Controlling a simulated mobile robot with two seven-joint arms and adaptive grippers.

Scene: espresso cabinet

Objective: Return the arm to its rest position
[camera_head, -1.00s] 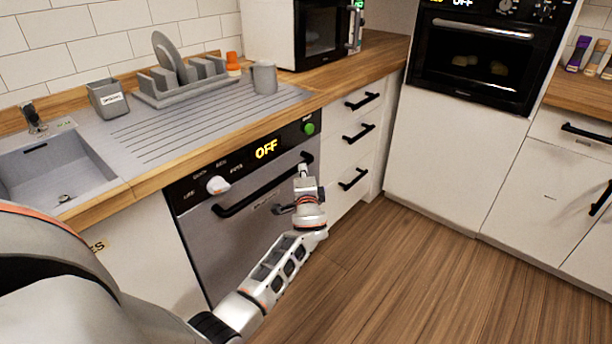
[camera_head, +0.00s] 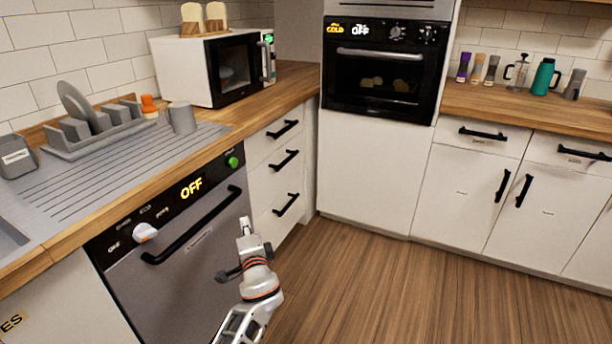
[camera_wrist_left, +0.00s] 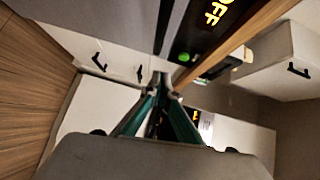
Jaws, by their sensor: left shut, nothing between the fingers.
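My left gripper (camera_head: 246,227) is in the lower middle of the head view, in front of the right side of the dishwasher (camera_head: 190,265). Its fingers are shut and empty. In the picture it lies just below and right of the black dishwasher handle (camera_head: 192,228), with a small gap between them. In the left wrist view the fingertips (camera_wrist_left: 166,78) meet, with nothing between them. The dishwasher door is closed and its display reads OFF. My right gripper is not in view.
The wooden counter (camera_head: 215,145) edge runs above the dishwasher, with a dish rack (camera_head: 98,128) and grey cup (camera_head: 182,118) on top. White drawers (camera_head: 275,175) with black handles stand to the right. The wooden floor (camera_head: 370,290) is clear.

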